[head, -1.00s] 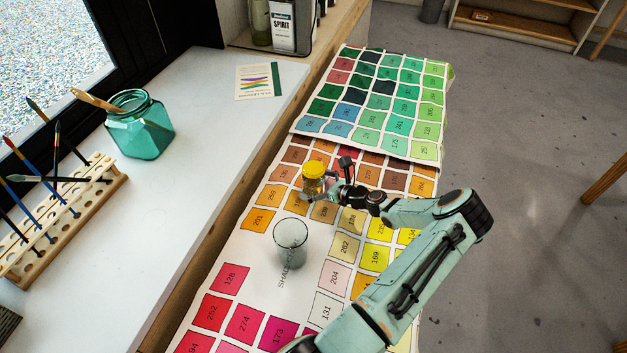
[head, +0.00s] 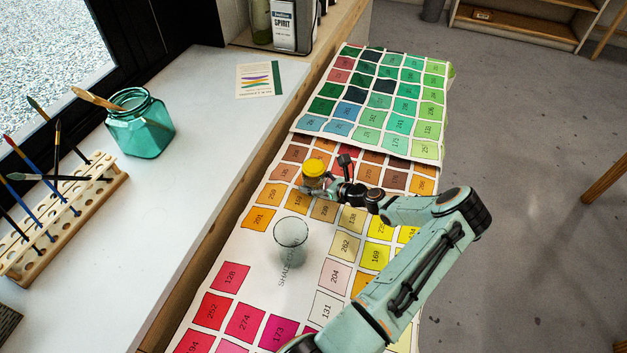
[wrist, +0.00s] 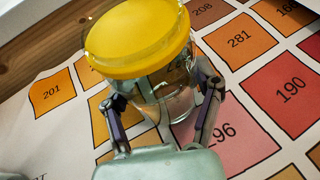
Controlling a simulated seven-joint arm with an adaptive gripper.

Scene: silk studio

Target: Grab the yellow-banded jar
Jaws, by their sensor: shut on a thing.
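The yellow-banded jar (head: 313,171) is a small clear glass jar with a yellow top, over the orange and brown swatches of the colour chart in the head view. In the wrist view the jar (wrist: 150,60) fills the upper middle, its yellow top tilted toward the camera. My gripper (head: 318,188) is shut on the jar, with one finger on each side of its glass body in the wrist view (wrist: 165,100). Whether the jar's base touches the chart is hard to tell.
An empty clear glass (head: 291,243) stands on the chart in front of the jar. The white counter (head: 190,180) on the left holds a teal glass jar (head: 140,125) and a wooden brush rack (head: 65,220). The counter's wooden edge runs alongside the chart (head: 260,262).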

